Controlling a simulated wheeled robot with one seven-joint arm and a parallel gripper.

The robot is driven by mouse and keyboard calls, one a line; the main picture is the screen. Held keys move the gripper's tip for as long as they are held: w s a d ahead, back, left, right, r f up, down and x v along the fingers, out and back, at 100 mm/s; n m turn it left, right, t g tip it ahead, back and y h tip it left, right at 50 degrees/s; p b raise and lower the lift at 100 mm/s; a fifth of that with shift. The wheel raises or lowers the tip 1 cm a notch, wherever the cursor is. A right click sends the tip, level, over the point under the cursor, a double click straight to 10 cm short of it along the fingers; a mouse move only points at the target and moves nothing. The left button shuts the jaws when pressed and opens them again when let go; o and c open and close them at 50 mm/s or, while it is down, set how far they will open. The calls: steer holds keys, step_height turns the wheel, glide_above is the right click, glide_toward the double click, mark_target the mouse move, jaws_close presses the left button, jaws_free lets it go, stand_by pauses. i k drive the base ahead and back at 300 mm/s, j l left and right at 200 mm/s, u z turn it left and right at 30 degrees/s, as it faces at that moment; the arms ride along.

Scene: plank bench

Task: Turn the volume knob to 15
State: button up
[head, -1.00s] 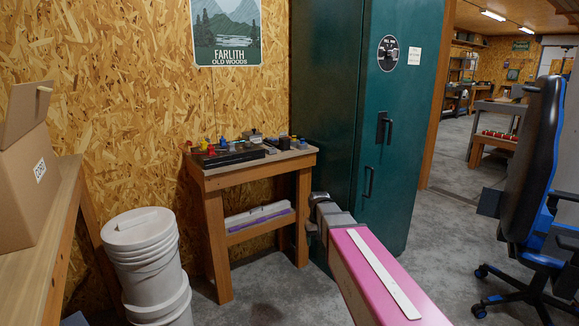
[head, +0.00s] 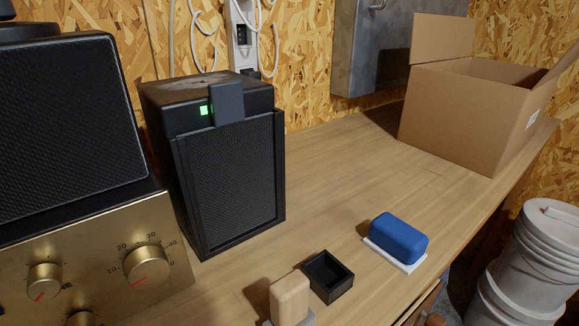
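A brass-fronted amplifier (head: 110,272) stands at the lower left of the head view, cut off by the frame edge. On its panel is a round brass knob (head: 147,262) with a printed scale around it; 10, 20, 30 and 40 are legible. This knob's red mark points to the lower left, below the 10. A second brass knob (head: 44,280) sits to its left with its red mark also low. A third knob (head: 80,319) is cut off at the bottom. No label naming the volume knob is readable. My gripper is not in view.
A black speaker (head: 228,175) stands right of the amplifier. A small black open box (head: 328,276), a wooden block (head: 289,299) and a blue sponge-like block (head: 399,236) lie toward the bench front. A cardboard box (head: 465,115) stands at the back right. The bench middle is clear.

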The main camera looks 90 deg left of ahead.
mark_target(147, 267)
steer(key=u, duration=4.75)
steer(key=k+u, duration=0.25)
steer(key=k, duration=0.3)
steer(key=k+j+u, duration=0.25)
steer(key=k, duration=0.3)
steer(key=i+l, duration=0.35)
steer(key=l, duration=0.1)
